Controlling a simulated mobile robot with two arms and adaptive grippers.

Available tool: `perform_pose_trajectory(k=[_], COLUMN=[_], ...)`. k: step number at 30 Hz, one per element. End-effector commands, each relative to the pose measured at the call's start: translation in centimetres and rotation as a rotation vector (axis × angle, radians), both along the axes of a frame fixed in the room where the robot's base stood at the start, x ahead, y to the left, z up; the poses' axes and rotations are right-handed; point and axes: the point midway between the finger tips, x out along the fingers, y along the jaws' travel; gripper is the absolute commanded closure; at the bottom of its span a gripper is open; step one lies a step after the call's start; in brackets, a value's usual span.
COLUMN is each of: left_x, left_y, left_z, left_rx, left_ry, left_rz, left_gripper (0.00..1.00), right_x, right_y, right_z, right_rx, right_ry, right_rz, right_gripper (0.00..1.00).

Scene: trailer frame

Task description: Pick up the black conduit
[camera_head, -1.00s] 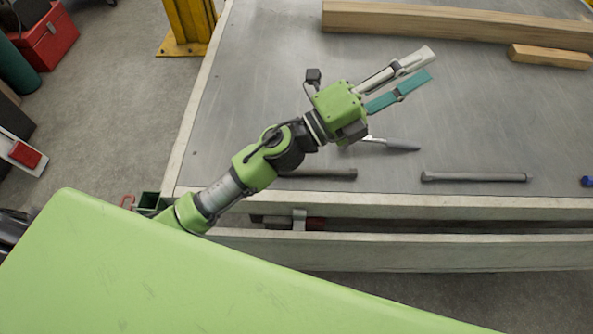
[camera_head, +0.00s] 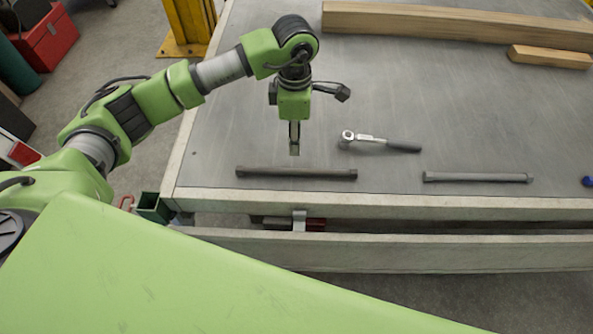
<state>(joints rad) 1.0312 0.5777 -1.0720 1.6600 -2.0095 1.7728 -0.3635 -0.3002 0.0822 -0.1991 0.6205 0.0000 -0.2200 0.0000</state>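Two dark straight bars lie on the grey metal deck along its front edge. The left bar (camera_head: 300,173) looks like a black conduit with slightly thicker ends and lies lengthwise across the view. The similar right bar (camera_head: 477,177) lies farther right, roughly in line with it. My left gripper (camera_head: 294,152) points down just behind the middle of the left bar in the picture, seemingly above the deck and apart from it. Its fingers overlap edge-on, so their gap is hidden. My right gripper is out of view.
A ratchet (camera_head: 385,143) lies just right of my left gripper. Two wooden beams, one long (camera_head: 450,24) and one short (camera_head: 550,57), lie at the back. The deck has a raised pale front edge (camera_head: 400,206).

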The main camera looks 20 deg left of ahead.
Motion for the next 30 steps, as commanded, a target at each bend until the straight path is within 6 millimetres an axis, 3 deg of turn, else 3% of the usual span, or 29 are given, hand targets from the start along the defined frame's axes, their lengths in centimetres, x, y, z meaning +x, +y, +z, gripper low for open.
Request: perform_pose_trajectory(k=[10, 30], left_x=[-0.2, -0.3], left_y=[0.0, -0.4], left_z=[-6.4, -13.3], left_rx=[0.001, 0.0], left_ry=[0.007, 0.004], left_rz=[0.0, -0.001], left_gripper=[0.66, 0.66], right_x=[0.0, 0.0], right_y=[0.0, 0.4], right_z=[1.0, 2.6], right_rx=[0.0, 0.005], right_ry=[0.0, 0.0], right_rz=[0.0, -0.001], right_gripper=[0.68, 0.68])
